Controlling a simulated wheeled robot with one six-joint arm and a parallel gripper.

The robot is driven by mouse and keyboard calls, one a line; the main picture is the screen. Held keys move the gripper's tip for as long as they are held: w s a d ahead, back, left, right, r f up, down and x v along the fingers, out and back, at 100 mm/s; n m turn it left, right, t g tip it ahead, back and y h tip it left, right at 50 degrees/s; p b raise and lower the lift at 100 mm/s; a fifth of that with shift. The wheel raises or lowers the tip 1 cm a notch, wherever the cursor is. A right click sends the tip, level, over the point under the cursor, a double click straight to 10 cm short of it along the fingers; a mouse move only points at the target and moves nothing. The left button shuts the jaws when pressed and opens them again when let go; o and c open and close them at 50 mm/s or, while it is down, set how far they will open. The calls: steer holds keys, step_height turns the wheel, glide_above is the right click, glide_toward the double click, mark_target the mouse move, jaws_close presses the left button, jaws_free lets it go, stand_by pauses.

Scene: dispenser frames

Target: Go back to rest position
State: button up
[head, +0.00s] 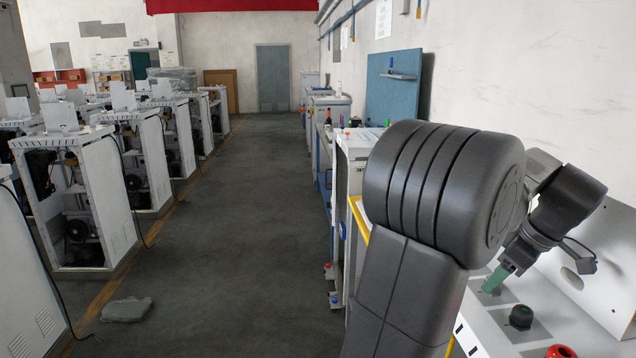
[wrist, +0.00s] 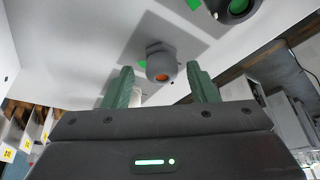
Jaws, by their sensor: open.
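My gripper (head: 497,279) is at the right of the head view, low over a white panel (head: 588,332) with grey patches; one green finger shows there. My black arm rises in front of it and hides part of the panel. In the wrist view my gripper (wrist: 160,75) has its two green fingers apart, with nothing held between them. A grey hex-shaped fitting (wrist: 161,62) with an orange centre appears between and beyond the fingertips. I cannot tell whether the fingers touch the panel.
White dispenser frames (head: 122,205) line the left. The grey aisle floor (head: 240,230) is mostly clear, with a grey flat object (head: 126,310) lying at left.

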steer(key=shift+s+a+m+t, duration=0.2)
steer(key=shift+m+t, duration=0.1)
steer(key=shift+m, duration=0.5)
steer(key=m+h+b, duration=0.1)
steer(key=m, duration=0.2)
steer(key=m+h+b, duration=0.1)
steer(key=m+h, duration=0.1)
steer(key=m, duration=0.1)
steer(key=shift+a+m+t, duration=0.15)
steer(key=shift+m+t, duration=0.15)
steer(key=shift+t, duration=0.1)
steer(key=m+h+b, duration=0.1)
steer(key=m, duration=0.1)
steer(key=m+h+b, duration=0.1)
steer(key=m, duration=0.2)
steer(key=shift+a+b, duration=0.15)
steer(key=shift+b, duration=0.25)
steer(key=shift+w+a+m+g+h+b, duration=0.1)
steer(key=shift+m+g+h+b, duration=0.25)
steer(key=shift+m, duration=0.45)
steer(key=shift+m+g+h+b, duration=0.15)
steer(key=shift+m+b, duration=0.25)
steer(key=shift+m, duration=0.4)
steer(key=shift+r, duration=0.1)
